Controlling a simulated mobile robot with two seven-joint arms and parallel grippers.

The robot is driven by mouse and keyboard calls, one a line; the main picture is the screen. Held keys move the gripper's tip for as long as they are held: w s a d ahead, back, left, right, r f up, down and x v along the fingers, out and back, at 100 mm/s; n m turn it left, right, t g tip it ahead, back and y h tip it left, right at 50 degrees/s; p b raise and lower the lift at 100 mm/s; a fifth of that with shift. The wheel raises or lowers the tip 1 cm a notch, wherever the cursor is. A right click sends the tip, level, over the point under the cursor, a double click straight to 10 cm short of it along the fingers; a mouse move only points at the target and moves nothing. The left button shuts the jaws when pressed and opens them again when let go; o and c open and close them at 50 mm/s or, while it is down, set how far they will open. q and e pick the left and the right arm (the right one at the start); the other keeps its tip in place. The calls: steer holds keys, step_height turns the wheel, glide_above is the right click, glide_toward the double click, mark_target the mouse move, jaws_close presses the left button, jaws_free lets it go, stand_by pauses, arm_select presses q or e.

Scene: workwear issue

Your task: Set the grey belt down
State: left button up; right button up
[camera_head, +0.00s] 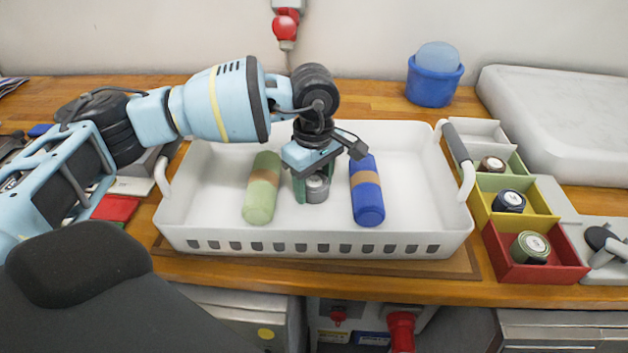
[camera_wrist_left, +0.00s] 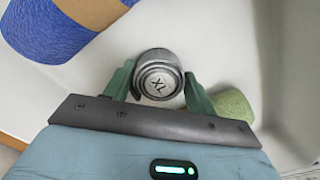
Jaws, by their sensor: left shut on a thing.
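The grey belt (camera_head: 317,188) is a small rolled coil with a marked pale end face. It also shows in the left wrist view (camera_wrist_left: 158,80). My left gripper (camera_head: 309,187) points down inside the white basket (camera_head: 350,239), its green fingers shut on the belt from both sides. In the wrist view the fingers (camera_wrist_left: 158,84) flank the coil. The belt is low, between a green roll (camera_head: 262,190) and a blue roll (camera_head: 366,192), apart from both. I cannot tell whether it touches the basket floor. My right gripper is not in view.
Right of the basket, small bins hold a brown coil (camera_head: 492,164), a navy coil (camera_head: 509,201) and a green coil (camera_head: 531,247). A blue tub (camera_head: 434,80) and a large pale case (camera_head: 560,115) stand behind. The basket floor is free at its right end.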

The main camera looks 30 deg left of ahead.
mark_target(314, 181)
arm_select(q)
steer(key=o, duration=1)
steer(key=shift+f, duration=0.1)
steer(key=shift+o, duration=0.2)
step_height(314, 181, up, 12)
